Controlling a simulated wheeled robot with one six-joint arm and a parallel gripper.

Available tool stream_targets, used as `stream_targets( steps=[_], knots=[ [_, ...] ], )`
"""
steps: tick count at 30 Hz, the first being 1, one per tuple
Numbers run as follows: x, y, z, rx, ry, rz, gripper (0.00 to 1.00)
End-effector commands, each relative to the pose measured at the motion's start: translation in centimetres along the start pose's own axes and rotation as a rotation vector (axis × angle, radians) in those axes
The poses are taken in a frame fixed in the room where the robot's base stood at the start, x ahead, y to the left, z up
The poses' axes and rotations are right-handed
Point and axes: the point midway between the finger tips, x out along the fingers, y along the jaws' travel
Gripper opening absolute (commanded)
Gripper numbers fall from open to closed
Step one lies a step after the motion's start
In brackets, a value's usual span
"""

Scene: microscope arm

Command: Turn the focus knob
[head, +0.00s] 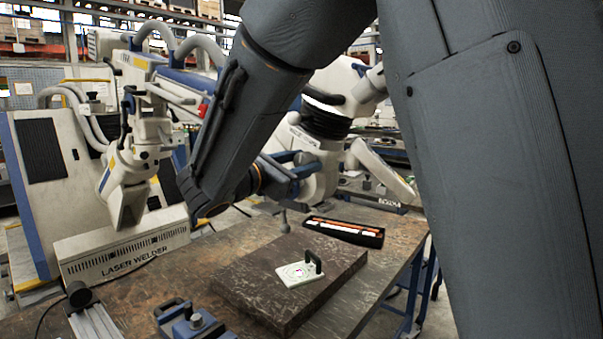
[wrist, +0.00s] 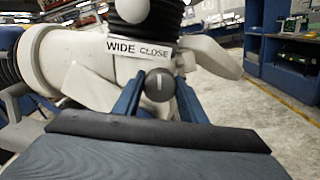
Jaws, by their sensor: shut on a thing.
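The focus knob (wrist: 158,86) is a round dark knob with a white line in the wrist view. The line stands about upright, below a white label (wrist: 137,50) reading WIDE and CLOSE. The knob sits on the white microscope arm (wrist: 75,65), which has black ribbed bellows; the arm also shows in the head view (head: 372,90). My gripper (wrist: 158,92) has its two blue fingers on either side of the knob, shut on it. In the head view my gripper (head: 300,167) reaches right to the microscope arm, and I cannot make out the knob there.
Below is a workbench (head: 190,270) with a dark slab (head: 240,285) carrying a small white plate with a black handle (head: 302,270). A black tray (head: 343,232) of orange and white items lies behind. A laser welder (head: 125,250) stands at the left.

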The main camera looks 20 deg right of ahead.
Motion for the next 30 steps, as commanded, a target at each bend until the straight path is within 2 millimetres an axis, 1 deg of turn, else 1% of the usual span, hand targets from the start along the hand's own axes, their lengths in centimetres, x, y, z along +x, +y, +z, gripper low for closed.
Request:
stream_targets(
  steps=[1,9,23,24,27,30],
  knots=[
    [0.02,-0.05,-0.24,0.026,0.0,0.0,0.15],
    [0.01,-0.06,-0.1,0.111,0.001,-0.001,0.15],
    [0.0,-0.05,-0.01,0.125,0.001,-0.001,0.15],
    [0.0,-0.05,-0.01,0.125,0.001,-0.001,0.41],
    [0.0,-0.05,-0.01,0.125,0.001,-0.001,0.55],
    [0.0,-0.04,-0.01,0.125,0.0,-0.001,0.55]
  ],
)
